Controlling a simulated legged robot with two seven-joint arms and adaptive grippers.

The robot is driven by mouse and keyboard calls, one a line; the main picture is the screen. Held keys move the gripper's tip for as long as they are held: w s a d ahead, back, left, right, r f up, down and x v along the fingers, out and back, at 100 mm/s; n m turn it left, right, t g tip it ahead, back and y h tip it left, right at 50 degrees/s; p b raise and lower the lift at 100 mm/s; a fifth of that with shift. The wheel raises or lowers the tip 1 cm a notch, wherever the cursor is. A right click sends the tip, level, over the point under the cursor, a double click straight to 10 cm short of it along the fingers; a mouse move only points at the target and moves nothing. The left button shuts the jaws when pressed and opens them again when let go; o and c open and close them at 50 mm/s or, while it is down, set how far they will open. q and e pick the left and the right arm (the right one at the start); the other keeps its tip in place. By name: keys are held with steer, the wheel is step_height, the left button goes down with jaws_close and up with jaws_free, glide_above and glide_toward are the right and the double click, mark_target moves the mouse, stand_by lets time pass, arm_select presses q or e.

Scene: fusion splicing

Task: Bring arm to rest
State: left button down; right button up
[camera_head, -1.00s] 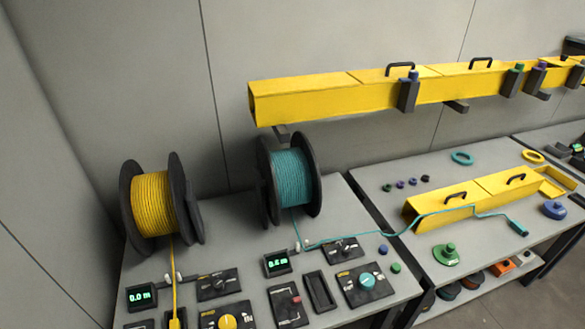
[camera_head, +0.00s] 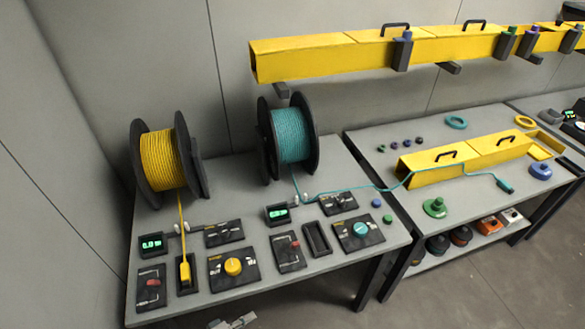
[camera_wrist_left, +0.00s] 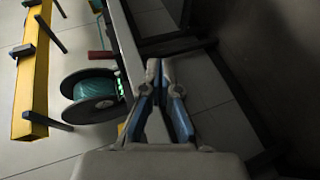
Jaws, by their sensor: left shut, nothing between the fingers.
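My left gripper (camera_head: 238,321) shows at the bottom edge of the head view, mostly cut off, in front of and below the near edge of the left table (camera_head: 205,292). In the left wrist view my left gripper (camera_wrist_left: 163,68) has its blue-grey fingers brought together at the tips, with nothing between them. That view is turned sideways, and the fingers are seen against the table edge and dark floor. My right gripper is in neither view.
A yellow cable spool (camera_head: 159,160) and a teal cable spool (camera_head: 291,136) stand on the left table beside control panels (camera_head: 233,268). A teal cable runs to a yellow duct (camera_head: 420,168) on the right table. Another yellow duct (camera_head: 330,57) is on the wall. Floor in front is free.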

arm_select(q)
steer(key=s+a+f+m+g+y, duration=0.2)
steer(key=s+f+y, duration=0.15)
steer(key=f, duration=0.55)
steer(key=s+a+f+m+g+y, duration=0.15)
steer(key=s+f, duration=0.25)
steer(key=f, duration=0.4)
steer(key=s+a+f+m+g+y, duration=0.2)
steer(key=s+f, duration=0.4)
steer(key=s+a+f+m+g+y+p, duration=0.1)
steer(key=s+a+f+m+g+y, duration=0.1)
steer(key=s+f, duration=0.4)
steer(key=shift+s+f+m+y, duration=0.3)
steer(key=shift+s+m+y, duration=0.35)
steer(key=shift+y, duration=0.15)
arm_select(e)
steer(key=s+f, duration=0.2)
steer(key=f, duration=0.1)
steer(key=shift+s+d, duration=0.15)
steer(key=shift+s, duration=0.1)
arm_select(q)
steer(key=shift+a, duration=0.1)
